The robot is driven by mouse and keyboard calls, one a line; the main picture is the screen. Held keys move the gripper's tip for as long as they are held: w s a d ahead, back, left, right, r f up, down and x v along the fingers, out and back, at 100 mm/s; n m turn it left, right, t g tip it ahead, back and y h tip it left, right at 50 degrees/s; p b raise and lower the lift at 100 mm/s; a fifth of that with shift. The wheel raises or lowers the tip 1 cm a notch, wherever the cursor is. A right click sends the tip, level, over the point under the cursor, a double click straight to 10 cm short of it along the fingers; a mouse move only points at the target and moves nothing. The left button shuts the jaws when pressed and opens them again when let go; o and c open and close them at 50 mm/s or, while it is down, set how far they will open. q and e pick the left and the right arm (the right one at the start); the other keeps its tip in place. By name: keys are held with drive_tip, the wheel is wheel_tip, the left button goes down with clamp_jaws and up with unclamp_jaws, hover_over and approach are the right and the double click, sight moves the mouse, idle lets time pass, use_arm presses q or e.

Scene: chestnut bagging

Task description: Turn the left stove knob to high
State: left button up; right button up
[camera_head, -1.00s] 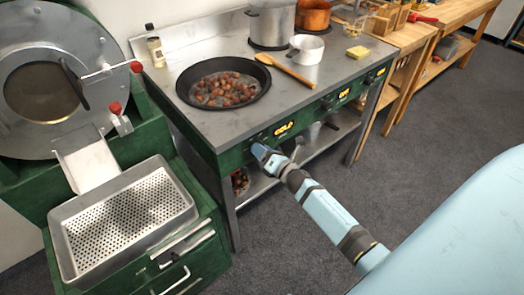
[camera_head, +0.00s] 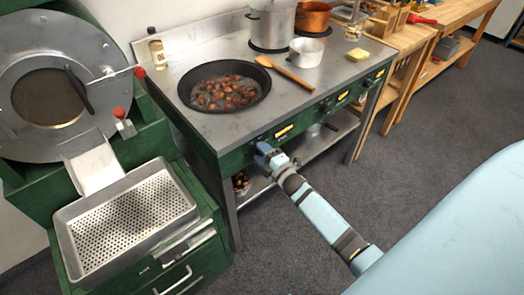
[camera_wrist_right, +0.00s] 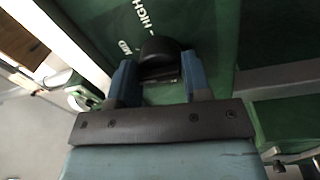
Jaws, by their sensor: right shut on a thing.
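The stove (camera_head: 222,125) has a green front panel with knobs along it. My right gripper (camera_head: 262,150) is at the left end of this panel, at the left knob, which it mostly hides in the head view. In the right wrist view the dark, rounded left knob (camera_wrist_right: 160,52) sits between the two blue fingers of my right gripper (camera_wrist_right: 160,78), which is shut on it. White MID and HIGH markings (camera_wrist_right: 143,15) show on the green panel beside the knob. The knob's exact pointer direction is hard to tell. My left gripper is out of view.
A black pan (camera_head: 224,88) of chestnuts stands on the stove's left side, with a wooden spoon (camera_head: 285,70) beside it. Pots (camera_head: 270,22) stand behind. A perforated metal tray (camera_head: 125,222) is at the left. The floor (camera_head: 390,165) in front is clear.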

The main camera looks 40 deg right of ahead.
use_arm(q)
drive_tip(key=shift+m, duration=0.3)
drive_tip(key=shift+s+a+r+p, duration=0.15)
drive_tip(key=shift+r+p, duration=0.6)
drive_tip(key=shift+p, duration=0.4)
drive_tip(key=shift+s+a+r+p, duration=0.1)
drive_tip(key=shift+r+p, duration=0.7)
drive_tip(key=shift+p, duration=0.3)
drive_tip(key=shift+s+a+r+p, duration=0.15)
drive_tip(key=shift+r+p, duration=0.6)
drive_tip(key=shift+p, duration=0.4)
use_arm(e)
drive_tip(key=shift+m+g+h, duration=0.2)
drive_tip(key=shift+m+h, duration=0.2)
drive_tip(key=shift+m, duration=4.3)
drive_tip(key=shift+m+g+h, duration=0.2)
drive_tip(key=shift+m+h, duration=0.2)
drive_tip(key=shift+m, duration=4.3)
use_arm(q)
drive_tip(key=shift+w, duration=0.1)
use_arm(e)
drive_tip(key=o, duration=0.9)
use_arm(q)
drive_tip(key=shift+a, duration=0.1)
use_arm(e)
drive_tip(key=shift+r, duration=0.1)
